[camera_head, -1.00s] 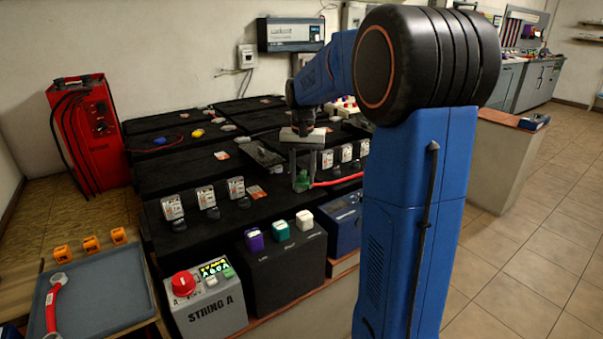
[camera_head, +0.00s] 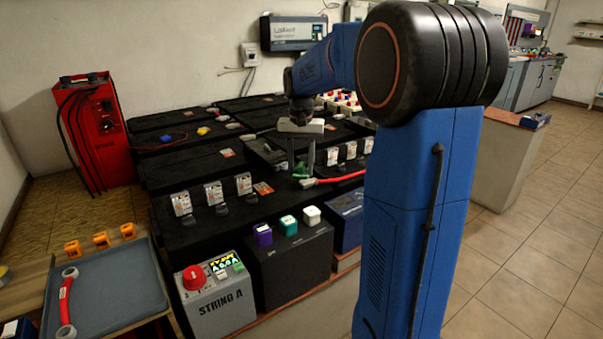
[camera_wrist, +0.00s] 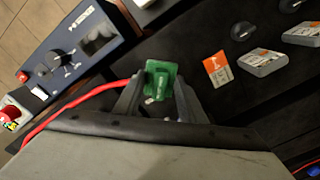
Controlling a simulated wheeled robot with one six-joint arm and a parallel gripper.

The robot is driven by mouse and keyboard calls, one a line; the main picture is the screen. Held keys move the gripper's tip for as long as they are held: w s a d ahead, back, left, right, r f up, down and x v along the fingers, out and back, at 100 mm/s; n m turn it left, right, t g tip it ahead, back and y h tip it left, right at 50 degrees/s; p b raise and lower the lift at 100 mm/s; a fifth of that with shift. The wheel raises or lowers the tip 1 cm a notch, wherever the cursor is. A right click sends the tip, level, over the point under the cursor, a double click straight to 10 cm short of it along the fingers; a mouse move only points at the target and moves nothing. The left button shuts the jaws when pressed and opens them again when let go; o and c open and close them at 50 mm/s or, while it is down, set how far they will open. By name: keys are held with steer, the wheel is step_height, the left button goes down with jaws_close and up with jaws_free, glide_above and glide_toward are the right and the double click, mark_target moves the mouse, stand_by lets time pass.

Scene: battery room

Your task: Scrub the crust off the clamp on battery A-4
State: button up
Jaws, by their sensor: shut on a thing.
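My gripper (camera_head: 301,168) is low over the black batteries, fingers pointing down. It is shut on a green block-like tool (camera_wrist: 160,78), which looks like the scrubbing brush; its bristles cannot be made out. The tool also shows between the fingers in the head view (camera_head: 301,171). A grey clamp (camera_head: 308,183) at the end of a red cable (camera_head: 340,179) sits just below the tool. Whether they touch, and how much crust is on the clamp, I cannot tell. In the wrist view the red cable (camera_wrist: 80,99) runs behind the left finger, and the clamp is hidden. No A-4 label is readable.
White tagged blocks (camera_head: 213,193) stand in a row left of the gripper, others (camera_head: 350,149) to its right. A grey String A box (camera_head: 216,304) and coloured caps (camera_head: 288,225) are in front. A grey tray (camera_head: 112,292) holds a red link (camera_head: 66,298). A red charger (camera_head: 95,132) stands behind.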

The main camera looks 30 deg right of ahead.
steer(key=shift+r, duration=2.7)
steer(key=shift+w+f, duration=0.1)
